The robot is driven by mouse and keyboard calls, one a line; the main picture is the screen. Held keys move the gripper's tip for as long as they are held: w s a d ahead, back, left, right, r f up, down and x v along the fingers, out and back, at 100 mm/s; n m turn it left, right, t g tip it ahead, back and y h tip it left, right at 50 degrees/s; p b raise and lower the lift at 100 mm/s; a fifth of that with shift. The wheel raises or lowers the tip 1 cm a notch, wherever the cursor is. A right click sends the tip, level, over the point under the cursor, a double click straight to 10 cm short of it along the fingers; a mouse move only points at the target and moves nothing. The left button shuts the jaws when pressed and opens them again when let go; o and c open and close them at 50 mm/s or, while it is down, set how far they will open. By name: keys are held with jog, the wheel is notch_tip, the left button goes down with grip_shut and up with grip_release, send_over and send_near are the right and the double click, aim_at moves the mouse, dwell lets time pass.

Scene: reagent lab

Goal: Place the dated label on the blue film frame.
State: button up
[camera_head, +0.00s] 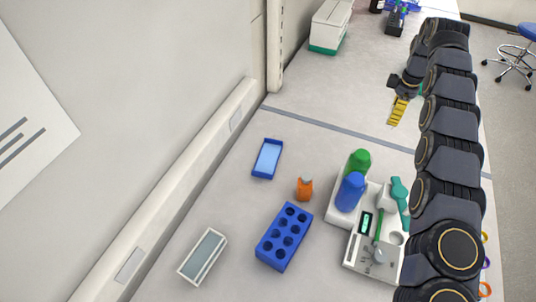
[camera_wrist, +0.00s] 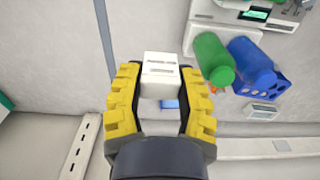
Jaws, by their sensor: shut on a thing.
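The blue film frame (camera_head: 267,158), with a pale blue film inside a dark blue rim, lies flat on the bench left of centre in the head view. In the wrist view a small part of it (camera_wrist: 170,104) shows between my fingers, beyond the label. My gripper (camera_head: 397,110) has yellow fingers and is well to the right of the frame and above the bench. In the wrist view my gripper (camera_wrist: 160,90) is shut on a small white block-like label (camera_wrist: 160,70) with dark printed lines. The label is hard to make out in the head view.
A blue rack (camera_head: 284,238), an orange item (camera_head: 304,189) and a white-framed grey panel (camera_head: 203,256) lie near the frame. Green (camera_head: 358,163) and blue (camera_head: 350,192) bottles stand on a white tray beside a white device (camera_head: 363,256). Bench behind the frame is clear.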

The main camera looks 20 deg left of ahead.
jog(key=s+a, duration=0.4)
jog(key=a, duration=0.3)
jog(key=s+a, duration=0.4)
jog(key=a, duration=0.4)
jog(key=s+a, duration=0.7)
jog(key=s, duration=0.6)
send_over(269, 159)
jog(key=f, duration=0.9)
jog(key=s+f, duration=0.1)
jog(key=f, duration=0.4)
jog(key=shift+d, duration=0.15)
jog(key=shift+w+a+f, duration=0.3)
jog(key=shift+w+f, duration=0.2)
jog(key=shift+f, duration=1.7)
jog(key=shift+f, duration=0.1)
